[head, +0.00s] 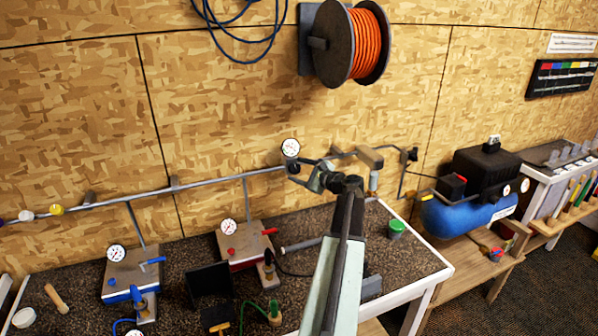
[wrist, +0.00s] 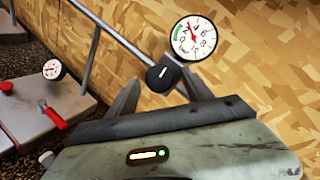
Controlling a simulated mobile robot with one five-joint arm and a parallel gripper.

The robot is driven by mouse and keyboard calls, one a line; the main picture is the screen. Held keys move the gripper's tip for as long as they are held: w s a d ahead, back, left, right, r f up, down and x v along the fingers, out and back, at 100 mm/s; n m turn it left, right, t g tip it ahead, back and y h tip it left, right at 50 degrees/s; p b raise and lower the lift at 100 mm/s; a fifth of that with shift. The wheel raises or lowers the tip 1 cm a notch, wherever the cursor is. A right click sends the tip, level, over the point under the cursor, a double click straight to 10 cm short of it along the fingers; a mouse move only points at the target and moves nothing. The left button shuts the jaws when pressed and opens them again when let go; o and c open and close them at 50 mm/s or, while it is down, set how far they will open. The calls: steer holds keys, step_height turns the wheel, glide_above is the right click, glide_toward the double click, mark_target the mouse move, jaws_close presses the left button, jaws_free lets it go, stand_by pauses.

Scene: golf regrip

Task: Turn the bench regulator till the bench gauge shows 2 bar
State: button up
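The bench gauge (wrist: 194,37) is a round white dial with a green band on its left side. Its red needle points up and slightly left, seemingly between 2 and 4; the exact value is too small to read. It also shows in the head view (head: 290,147). The bench regulator (wrist: 163,77) is a black round knob with a white mark, on the wall pipe just below the gauge. My gripper (wrist: 160,80) is open, with one finger on each side of the knob; small gaps show beside it. In the head view my gripper (head: 306,176) is at the pipe.
Left on the bench (head: 185,260) stand a blue-trimmed station (head: 130,272) and a red-trimmed station (head: 247,247), each with a gauge. A green-lidded jar (head: 396,228) stands right of my arm. A blue compressor (head: 465,215) is farther right. An orange hose reel (head: 368,43) hangs above.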

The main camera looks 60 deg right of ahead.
steer(key=p+v, duration=0.1)
steer(key=v, duration=0.7)
steer(key=shift+w, duration=0.1)
